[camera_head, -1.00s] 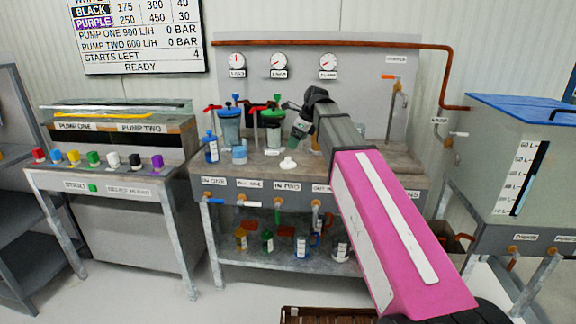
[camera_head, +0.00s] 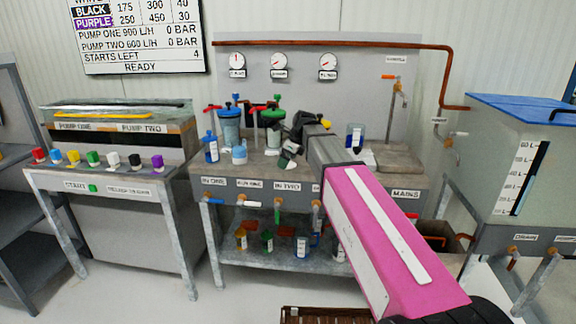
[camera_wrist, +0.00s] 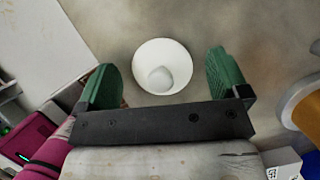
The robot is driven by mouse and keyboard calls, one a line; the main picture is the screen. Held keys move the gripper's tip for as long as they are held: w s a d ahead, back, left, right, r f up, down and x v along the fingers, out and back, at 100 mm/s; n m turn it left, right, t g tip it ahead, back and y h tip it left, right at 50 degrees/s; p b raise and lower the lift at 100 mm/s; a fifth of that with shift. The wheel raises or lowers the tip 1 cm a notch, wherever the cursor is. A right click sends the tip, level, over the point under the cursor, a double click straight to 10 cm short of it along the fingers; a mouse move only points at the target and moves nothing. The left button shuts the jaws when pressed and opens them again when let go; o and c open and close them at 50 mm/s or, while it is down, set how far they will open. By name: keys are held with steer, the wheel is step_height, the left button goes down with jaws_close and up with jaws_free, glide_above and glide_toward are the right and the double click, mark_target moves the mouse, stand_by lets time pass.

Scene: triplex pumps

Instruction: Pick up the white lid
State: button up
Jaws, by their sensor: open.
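The white lid (camera_wrist: 163,55) shows in the wrist view as a round white disc with a knob, lying on the grey-brown bench top. My gripper (camera_wrist: 166,72) is open, with one green finger at each side of the lid. Clear bench shows between the lid and both fingers, and nothing is held. In the head view my gripper (camera_head: 287,158) is low over the middle of the bench, and it largely or wholly hides the lid. I cannot tell the height of the fingertips above the bench.
A blue bottle (camera_head: 211,149) and two pump vessels, one with a blue top (camera_head: 229,127) and one with a green top (camera_head: 273,122), stand left of and behind my gripper. A jar (camera_head: 355,137) stands at right.

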steer(key=c, duration=1)
steer(key=shift+r, duration=0.1)
